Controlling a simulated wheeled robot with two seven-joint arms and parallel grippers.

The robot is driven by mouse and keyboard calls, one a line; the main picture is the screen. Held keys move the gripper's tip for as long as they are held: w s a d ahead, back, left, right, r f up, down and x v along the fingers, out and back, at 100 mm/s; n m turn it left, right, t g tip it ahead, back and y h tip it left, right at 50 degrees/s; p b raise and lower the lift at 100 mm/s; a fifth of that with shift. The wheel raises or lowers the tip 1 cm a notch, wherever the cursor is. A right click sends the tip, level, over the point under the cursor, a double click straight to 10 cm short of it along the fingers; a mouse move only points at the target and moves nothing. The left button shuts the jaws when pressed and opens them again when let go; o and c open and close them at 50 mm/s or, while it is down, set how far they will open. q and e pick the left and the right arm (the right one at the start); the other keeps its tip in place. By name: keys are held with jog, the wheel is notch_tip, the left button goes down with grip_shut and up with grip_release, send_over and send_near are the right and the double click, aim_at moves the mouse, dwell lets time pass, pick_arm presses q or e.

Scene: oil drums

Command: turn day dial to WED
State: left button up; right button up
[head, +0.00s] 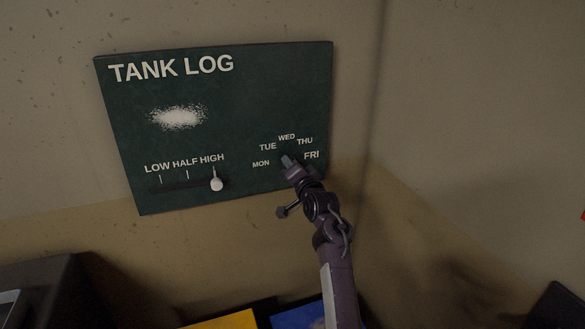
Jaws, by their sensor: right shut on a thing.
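The green TANK LOG board (240,95) is mounted on the wall. At its lower right, the day labels MON, TUE, WED (286,137), THU and FRI form an arc around the day dial. My right gripper (289,163) reaches in from below and is shut on the dial at the middle of this arc. The gripper hides most of the dial, so I cannot tell which day it points to. My left gripper is not in view.
A slider with a pale knob (216,184) sits at HIGH on the board's lower left. A white smudge (178,117) marks the board. A dark box (50,285), a yellow item (222,320) and a blue item (297,315) lie below.

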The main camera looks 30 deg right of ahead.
dwell(0.4)
jog(key=o, duration=1)
jog(key=b+v, duration=0.3)
jog(key=v, duration=0.4)
jog(key=shift+s, duration=0.4)
